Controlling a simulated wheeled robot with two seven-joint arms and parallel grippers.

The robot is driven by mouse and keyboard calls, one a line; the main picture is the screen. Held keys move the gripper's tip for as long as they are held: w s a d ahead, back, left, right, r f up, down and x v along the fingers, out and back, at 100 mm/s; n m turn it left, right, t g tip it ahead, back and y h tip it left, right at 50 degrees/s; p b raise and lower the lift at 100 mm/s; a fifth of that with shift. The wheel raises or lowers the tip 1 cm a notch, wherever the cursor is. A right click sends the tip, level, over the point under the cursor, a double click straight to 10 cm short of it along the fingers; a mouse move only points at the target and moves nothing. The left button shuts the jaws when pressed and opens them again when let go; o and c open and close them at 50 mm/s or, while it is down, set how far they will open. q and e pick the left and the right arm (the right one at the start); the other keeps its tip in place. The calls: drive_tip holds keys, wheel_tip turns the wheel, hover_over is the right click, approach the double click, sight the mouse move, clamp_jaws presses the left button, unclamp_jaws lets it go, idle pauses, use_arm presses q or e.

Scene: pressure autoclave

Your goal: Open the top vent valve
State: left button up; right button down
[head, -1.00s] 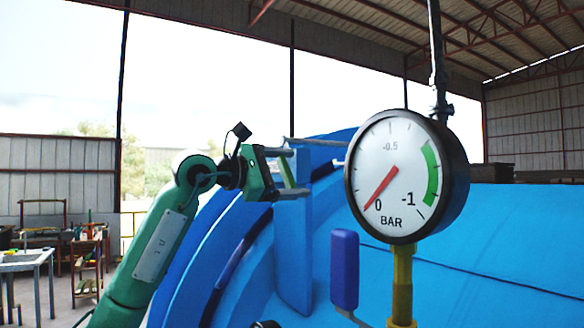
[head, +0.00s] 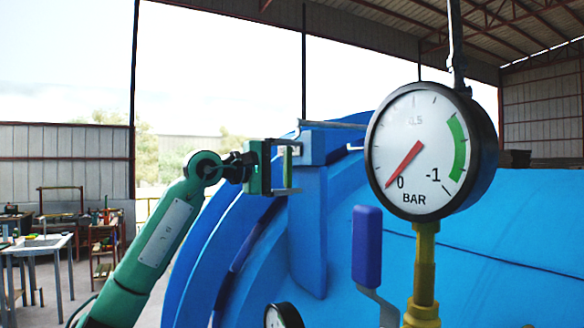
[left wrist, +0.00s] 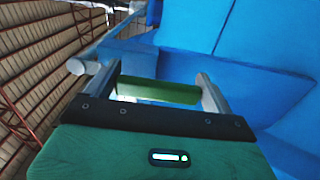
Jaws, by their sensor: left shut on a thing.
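My left gripper (head: 290,166) is at the blue bracket (head: 308,225) near the top of the blue autoclave (head: 480,225). Its fingers stand one above the other in the head view. In the left wrist view a green bar-shaped handle (left wrist: 158,91) spans the gap between the two fingers (left wrist: 160,88), and the gripper is shut on it. The handle shows only as a thin upright strip in the head view. I cannot tell from its shape whether it is the vent valve's lever. A lever with a blue-purple grip (head: 367,246) stands apart, to the right. My right gripper is out of view.
A large pressure gauge (head: 428,150) on a yellow fitting (head: 424,270) stands close at the right, its needle near 0. A second gauge (head: 283,316) shows at the bottom edge. Work tables (head: 40,243) are far off at the left.

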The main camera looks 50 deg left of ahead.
use_arm(q)
drive_tip(key=shift+f, duration=0.15)
drive_tip(key=o, duration=1.2)
drive_tip(key=shift+s+a, duration=0.1)
drive_tip(key=shift+s, duration=0.05)
drive_tip(key=shift+s+a+b, duration=0.1)
drive_tip(key=shift+s+b, duration=0.2)
drive_tip(key=shift+b, duration=0.05)
drive_tip(key=b+v, duration=0.5)
drive_tip(key=v, duration=0.8)
